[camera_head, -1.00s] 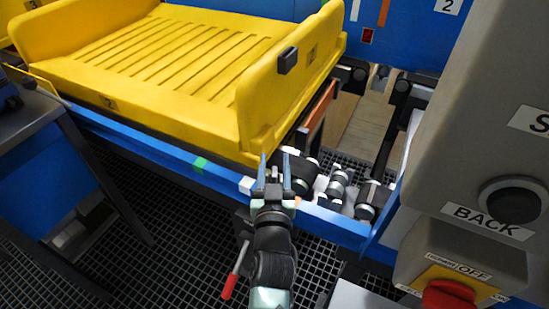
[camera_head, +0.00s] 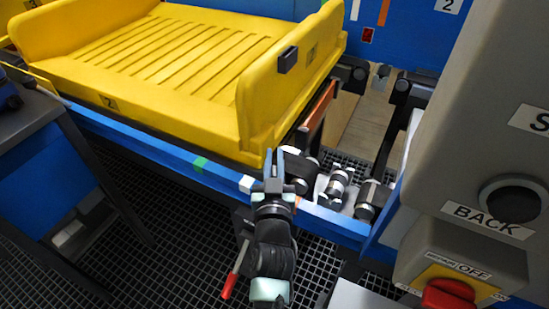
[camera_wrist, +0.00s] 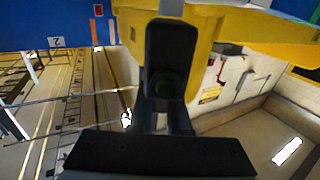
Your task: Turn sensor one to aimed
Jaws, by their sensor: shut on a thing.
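My gripper (camera_head: 275,165) is at the front blue rail of the conveyor, close to the near right corner of the yellow tray. In the wrist view, a dark box-shaped piece with a round, faintly green lens (camera_wrist: 168,85) sits between the two fingers; it appears to be sensor one. My gripper is shut on it. In the head view, the fingers and wrist hide most of this piece. I cannot read its aim from these frames.
The yellow tray (camera_head: 130,100) lies on the conveyor behind my gripper. Black rollers (camera_head: 335,187) are just right of it. A grey control box (camera_head: 480,110) with a BACK knob and a red switch (camera_head: 448,294) stands at the right. A red-handled lever (camera_head: 230,284) hangs below.

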